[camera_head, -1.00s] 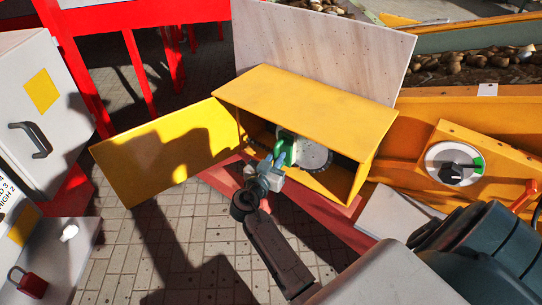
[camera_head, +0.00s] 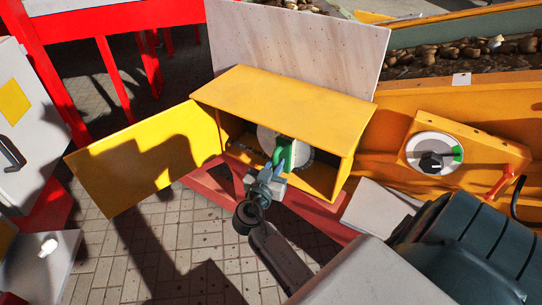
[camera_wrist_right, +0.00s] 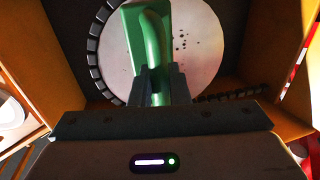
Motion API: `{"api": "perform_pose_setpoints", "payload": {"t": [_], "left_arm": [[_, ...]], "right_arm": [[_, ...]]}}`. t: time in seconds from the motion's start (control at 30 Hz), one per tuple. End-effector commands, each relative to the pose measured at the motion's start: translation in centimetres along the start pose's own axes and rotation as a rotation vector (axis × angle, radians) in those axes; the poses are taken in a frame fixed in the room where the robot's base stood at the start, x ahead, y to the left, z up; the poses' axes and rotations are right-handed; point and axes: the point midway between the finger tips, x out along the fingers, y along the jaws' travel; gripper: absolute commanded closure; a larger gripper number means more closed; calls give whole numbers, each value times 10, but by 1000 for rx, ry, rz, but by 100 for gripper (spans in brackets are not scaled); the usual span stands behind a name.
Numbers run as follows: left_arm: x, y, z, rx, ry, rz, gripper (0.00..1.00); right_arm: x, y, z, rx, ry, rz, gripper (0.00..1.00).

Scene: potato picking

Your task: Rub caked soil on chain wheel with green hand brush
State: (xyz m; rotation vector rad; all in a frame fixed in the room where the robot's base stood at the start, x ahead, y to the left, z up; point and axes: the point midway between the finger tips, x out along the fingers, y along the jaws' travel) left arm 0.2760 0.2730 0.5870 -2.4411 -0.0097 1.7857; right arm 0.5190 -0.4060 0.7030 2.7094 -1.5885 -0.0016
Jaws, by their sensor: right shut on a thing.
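The green hand brush (camera_head: 288,153) is held in my right gripper (camera_head: 278,166), in front of the open yellow housing. In the right wrist view, the gripper's dark fingers (camera_wrist_right: 158,84) are shut on the brush's green handle (camera_wrist_right: 152,38). The chain wheel (camera_head: 268,138) is a pale disc inside the housing. In the wrist view the chain wheel (camera_wrist_right: 112,45) has dark chain links along its left edge, and the brush covers part of its face. Small dark specks of soil (camera_wrist_right: 181,41) show on the disc right of the brush. Whether the bristles touch is hidden. My left gripper is not in view.
The yellow housing (camera_head: 290,95) has a top panel and side walls close around the wheel. Its door (camera_head: 150,160) stands open to the left. A rotary switch (camera_head: 434,154) and red lever (camera_head: 499,183) are at right. A grey cabinet (camera_head: 25,120) stands at left.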

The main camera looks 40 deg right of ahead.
Motion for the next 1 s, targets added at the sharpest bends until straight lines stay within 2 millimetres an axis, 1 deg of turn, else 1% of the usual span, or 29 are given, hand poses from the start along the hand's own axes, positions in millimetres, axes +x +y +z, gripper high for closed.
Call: {"api": "perform_pose_setpoints", "payload": {"t": [0.3,0.43,0.63,0.9,1.0], "left_arm": [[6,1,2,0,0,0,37],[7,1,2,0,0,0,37],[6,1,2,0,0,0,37],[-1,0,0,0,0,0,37],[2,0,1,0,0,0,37]], "right_arm": [[-5,28,1,-1,2,1,100],[-7,35,0,0,2,1,100],[-8,38,-3,1,2,1,100],[-9,37,-20,2,1,1,100],[-8,34,-19,2,1,1,100]]}}
